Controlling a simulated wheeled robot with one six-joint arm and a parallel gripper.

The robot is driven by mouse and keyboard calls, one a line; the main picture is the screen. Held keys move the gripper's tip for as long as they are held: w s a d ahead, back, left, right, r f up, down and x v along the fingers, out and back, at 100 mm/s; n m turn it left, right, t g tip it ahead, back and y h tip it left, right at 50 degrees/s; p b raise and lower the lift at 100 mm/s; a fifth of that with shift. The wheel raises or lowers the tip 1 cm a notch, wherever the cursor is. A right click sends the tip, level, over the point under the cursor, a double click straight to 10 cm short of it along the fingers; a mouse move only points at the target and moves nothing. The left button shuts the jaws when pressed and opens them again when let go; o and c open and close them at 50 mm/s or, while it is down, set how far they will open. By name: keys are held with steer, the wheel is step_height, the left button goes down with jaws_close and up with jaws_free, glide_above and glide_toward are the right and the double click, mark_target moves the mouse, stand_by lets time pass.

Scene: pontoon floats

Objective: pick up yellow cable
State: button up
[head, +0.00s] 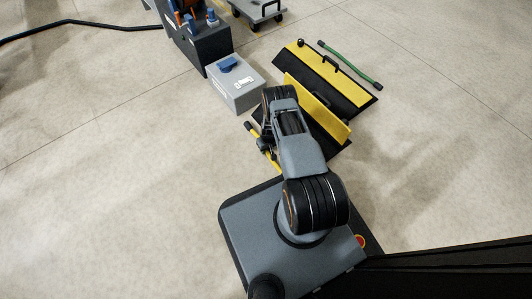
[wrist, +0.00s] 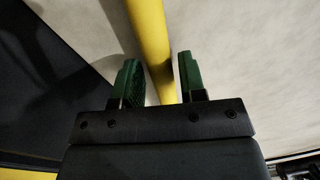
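The yellow cable (head: 264,147) lies on the floor beside the near black-and-yellow cable ramp in the head view, partly hidden by my arm. In the wrist view the yellow cable (wrist: 151,35) runs from the top edge down between the two green fingers of my gripper (wrist: 160,72). The fingers stand apart on either side of it. A strip of pale floor shows between the cable and the right finger. In the head view my gripper is mostly hidden by my arm.
The near cable ramp (head: 325,130) has its yellow lid (head: 317,108) raised. A second ramp (head: 331,76) lies behind it, with a green cable (head: 350,65) alongside. A grey box (head: 237,87) and a dark tool bin (head: 207,45) stand behind.

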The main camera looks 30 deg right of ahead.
steer(key=shift+f, duration=0.45)
steer(key=shift+r, duration=0.1)
steer(key=shift+c, duration=0.4)
jaws_close()
